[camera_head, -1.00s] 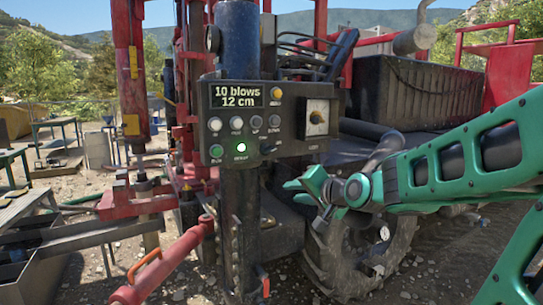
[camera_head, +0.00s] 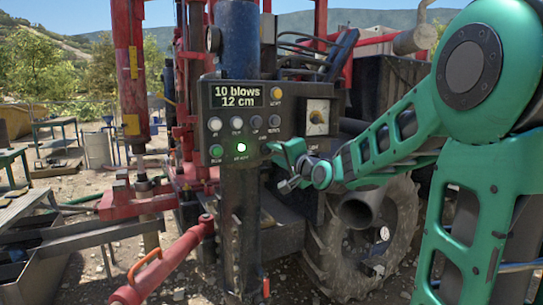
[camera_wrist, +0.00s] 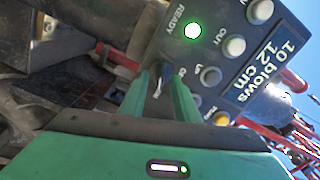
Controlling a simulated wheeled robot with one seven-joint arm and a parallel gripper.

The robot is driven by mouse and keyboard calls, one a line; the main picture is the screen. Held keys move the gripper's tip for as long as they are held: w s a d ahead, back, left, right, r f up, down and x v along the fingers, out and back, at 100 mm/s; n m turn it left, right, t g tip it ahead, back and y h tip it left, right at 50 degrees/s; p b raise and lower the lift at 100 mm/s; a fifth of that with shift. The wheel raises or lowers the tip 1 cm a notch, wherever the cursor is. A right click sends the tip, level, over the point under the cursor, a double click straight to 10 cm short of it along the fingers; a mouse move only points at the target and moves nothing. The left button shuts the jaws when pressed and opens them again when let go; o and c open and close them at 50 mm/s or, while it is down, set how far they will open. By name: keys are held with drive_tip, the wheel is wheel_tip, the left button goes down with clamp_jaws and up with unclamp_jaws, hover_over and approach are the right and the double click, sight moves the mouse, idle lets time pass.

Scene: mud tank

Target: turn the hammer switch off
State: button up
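The dark control panel (camera_head: 290,112) is mounted on the rig's column. Its display reads "10 blows 12 cm". A green READY lamp (camera_head: 241,147) is lit at the bottom, and it also shows in the wrist view (camera_wrist: 193,31). The hammer switch seems to be the dark knob (camera_wrist: 163,73) beside that lamp. My gripper (camera_head: 277,152) is at the panel's lower edge and hides the knob in the head view. In the wrist view, my gripper's two green fingers (camera_wrist: 162,82) are apart, one on each side of the knob. I cannot tell whether they touch it.
Several buttons sit close by on the panel, including a green one (camera_head: 215,150) and a yellow one (camera_head: 276,91). A red hydraulic cylinder (camera_head: 170,265) stands below left, and a large wheel (camera_head: 345,260) below right.

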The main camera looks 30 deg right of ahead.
drive_tip(key=shift+w, duration=0.9)
clamp_jaws()
